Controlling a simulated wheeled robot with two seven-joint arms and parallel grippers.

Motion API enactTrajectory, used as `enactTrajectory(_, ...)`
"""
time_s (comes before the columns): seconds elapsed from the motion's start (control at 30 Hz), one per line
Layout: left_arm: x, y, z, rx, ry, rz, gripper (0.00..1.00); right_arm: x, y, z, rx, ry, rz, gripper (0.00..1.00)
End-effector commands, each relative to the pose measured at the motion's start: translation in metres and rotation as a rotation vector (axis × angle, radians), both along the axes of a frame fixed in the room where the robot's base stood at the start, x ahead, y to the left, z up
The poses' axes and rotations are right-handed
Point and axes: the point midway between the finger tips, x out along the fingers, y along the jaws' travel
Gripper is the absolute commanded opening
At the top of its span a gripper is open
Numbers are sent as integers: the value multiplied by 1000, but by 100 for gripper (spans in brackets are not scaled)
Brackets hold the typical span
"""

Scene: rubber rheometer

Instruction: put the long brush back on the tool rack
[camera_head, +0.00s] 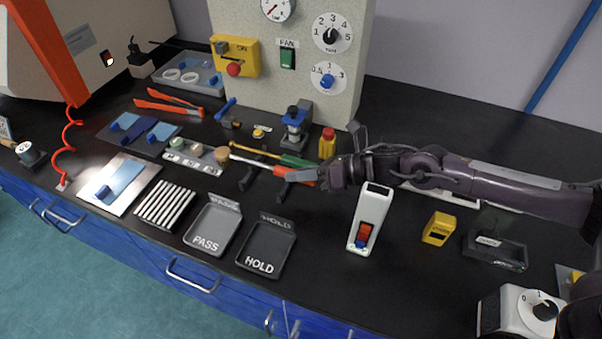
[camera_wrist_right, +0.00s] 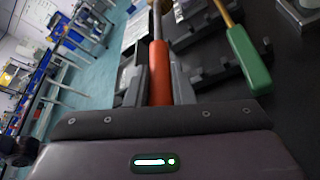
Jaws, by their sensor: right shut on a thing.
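My right gripper (camera_head: 308,177) is shut on the red-orange handle (camera_wrist_right: 159,75) of a long, thin tool, which I take to be the long brush. Its pale shaft (camera_head: 258,163) points left in the head view. The black tool rack (camera_head: 249,181) has two notched supports and lies close beside and below the shaft. In the wrist view the rack (camera_wrist_right: 205,72) is just right of the handle. I cannot tell whether the shaft touches it. A second tool with a green handle (camera_head: 297,161) and yellow shaft lies alongside, behind the held one. My left gripper is not in view.
The HOLD tray (camera_head: 266,248) and PASS tray (camera_head: 212,229) sit in front of the rack. A yellow bottle (camera_head: 327,144) and a small blue-topped device (camera_head: 296,124) stand behind it. A white device with a red switch (camera_head: 371,215) stands right of the gripper.

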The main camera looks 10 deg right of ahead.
Motion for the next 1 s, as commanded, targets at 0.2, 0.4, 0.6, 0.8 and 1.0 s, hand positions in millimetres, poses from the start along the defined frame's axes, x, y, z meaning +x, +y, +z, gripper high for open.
enactTrajectory(0.2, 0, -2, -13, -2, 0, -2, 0, 0, -1, -10, 0, -3, -1, 0)
enactTrajectory(0.4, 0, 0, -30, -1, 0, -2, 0, 0, -1, -29, 0, -4, -2, 0)
enactTrajectory(0.6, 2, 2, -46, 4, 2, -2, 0, 0, -1, -48, 0, -4, -2, 0)
enactTrajectory(0.8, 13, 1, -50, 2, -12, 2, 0, 0, -1, -56, 0, -4, -2, 0)
enactTrajectory(1.0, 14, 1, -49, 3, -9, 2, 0, 0, -1, -55, 0, -4, -2, 0)
